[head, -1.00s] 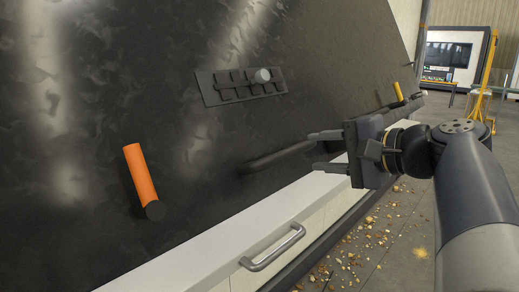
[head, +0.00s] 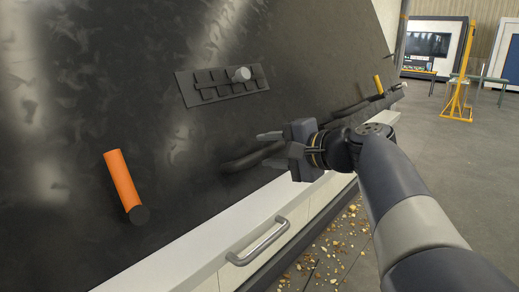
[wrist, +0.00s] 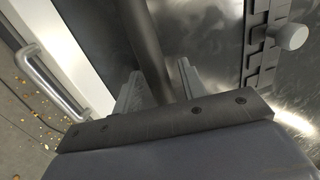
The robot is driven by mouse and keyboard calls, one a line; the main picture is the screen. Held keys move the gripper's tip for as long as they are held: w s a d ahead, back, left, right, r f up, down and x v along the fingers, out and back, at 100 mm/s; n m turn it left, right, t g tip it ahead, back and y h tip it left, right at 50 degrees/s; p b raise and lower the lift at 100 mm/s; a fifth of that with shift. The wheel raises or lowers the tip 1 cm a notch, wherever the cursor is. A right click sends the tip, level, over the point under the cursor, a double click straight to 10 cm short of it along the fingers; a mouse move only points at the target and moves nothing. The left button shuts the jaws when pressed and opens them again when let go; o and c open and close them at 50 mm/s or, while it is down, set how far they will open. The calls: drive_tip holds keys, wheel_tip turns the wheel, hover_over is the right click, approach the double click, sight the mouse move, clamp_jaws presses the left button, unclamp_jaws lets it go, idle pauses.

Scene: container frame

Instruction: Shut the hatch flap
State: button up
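The large dark mottled panel, apparently the hatch flap (head: 120,80), fills the left and middle of the head view and leans at a slant above a white ledge. A dark bar handle (head: 240,163) runs along its lower part. My gripper (head: 271,150) is at this bar, with its fingers apart. In the wrist view, the bar (wrist: 150,45) runs between the two open fingers, closer to the right one. I cannot tell whether either finger touches it. The bar's section behind the gripper body is hidden.
An orange cylinder (head: 123,180) and a dark plate with a round knob (head: 241,74) sit on the panel. A drawer handle (head: 258,243) juts out below the white ledge (head: 180,245). Crumbs (head: 330,245) litter the floor. Open floor lies to the right, with a yellow stand (head: 461,80) beyond.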

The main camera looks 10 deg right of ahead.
clamp_jaws()
drive_tip(key=shift+f, duration=0.1)
idle(0.3)
